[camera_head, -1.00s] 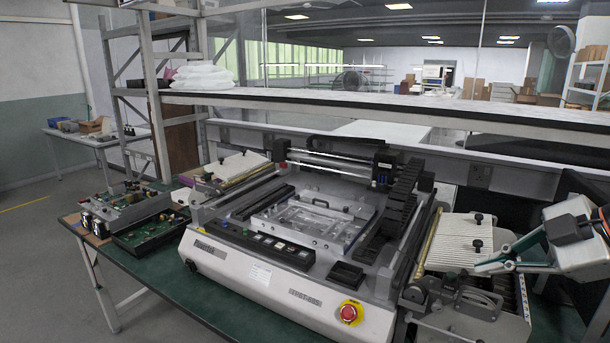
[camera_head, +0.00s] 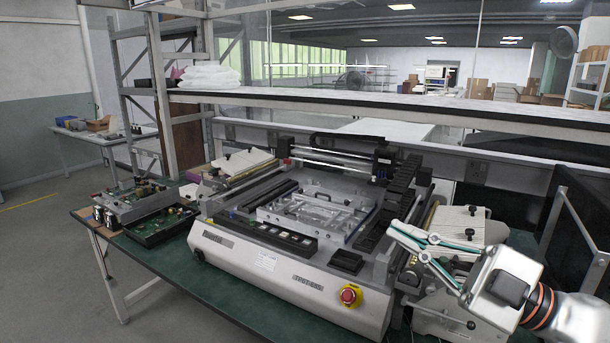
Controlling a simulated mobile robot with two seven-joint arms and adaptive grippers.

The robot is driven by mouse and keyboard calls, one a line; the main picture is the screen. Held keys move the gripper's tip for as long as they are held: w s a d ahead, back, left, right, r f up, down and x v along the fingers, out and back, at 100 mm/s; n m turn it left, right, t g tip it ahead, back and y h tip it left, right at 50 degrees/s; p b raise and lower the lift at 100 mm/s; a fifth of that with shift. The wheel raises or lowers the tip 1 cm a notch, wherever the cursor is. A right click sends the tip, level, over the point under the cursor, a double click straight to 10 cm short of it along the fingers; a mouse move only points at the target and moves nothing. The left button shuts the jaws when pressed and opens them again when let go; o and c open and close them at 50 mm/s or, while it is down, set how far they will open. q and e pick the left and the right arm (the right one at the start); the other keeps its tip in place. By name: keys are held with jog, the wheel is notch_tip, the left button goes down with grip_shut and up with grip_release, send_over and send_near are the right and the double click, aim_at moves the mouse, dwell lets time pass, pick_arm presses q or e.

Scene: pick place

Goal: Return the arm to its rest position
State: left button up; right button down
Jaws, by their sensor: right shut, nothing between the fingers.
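My right gripper (camera_head: 396,232) reaches in from the right edge, with its fingers pointing left. Its teal-and-grey fingers are shut with nothing between them. It shows in front of the right side of the pick-and-place machine (camera_head: 225,252), over the feeder area; the exact height above it is hard to tell. The gripper body and wrist, with orange rings, hide part of the right feeder unit (camera_head: 468,222). My left gripper is not in view.
The machine stands on a green-topped table (camera_head: 160,268), with a red emergency button (camera_head: 350,296) at its front. Trays of circuit boards (camera_head: 150,222) lie to its left. A long shelf (camera_head: 350,104) runs behind it. A dark panel (camera_head: 575,215) stands at the right.

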jog(key=w+d+f+m+t+h, duration=0.2)
jog(key=d+f+m+t+h, duration=0.3)
jog(key=d+m+h, duration=0.3)
jog(key=w+d+f+m+t+h, duration=0.3)
jog(key=d+f+m+t+h, duration=0.3)
jog(key=h, duration=0.4)
jog(key=s+d+f+m+g+h, duration=0.1)
jog(key=s+d+f+g+h, duration=0.15)
jog(key=f, duration=0.35)
jog(key=s+d+f+m+g+h, duration=0.1)
jog(key=s+d+f+g, duration=0.2)
jog(key=f, duration=0.3)
jog(key=s+d+f+m+g+h, duration=0.1)
jog(key=s+d+f+g+h, duration=0.15)
jog(key=f, duration=0.45)
jog(key=s+f+n+g+y, duration=0.1)
jog(key=s+f+n+g, duration=0.1)
jog(key=s+f+g, duration=0.75)
jog(key=a+f+m+t+y, duration=0.3)
jog(key=a+f+t+y, duration=0.3)
jog(key=a+f, duration=0.9)
jog(key=shift+s+a+f+y, duration=0.3)
jog(key=shift+a+f+y, duration=0.05)
jog(key=shift+a+y, duration=0.35)
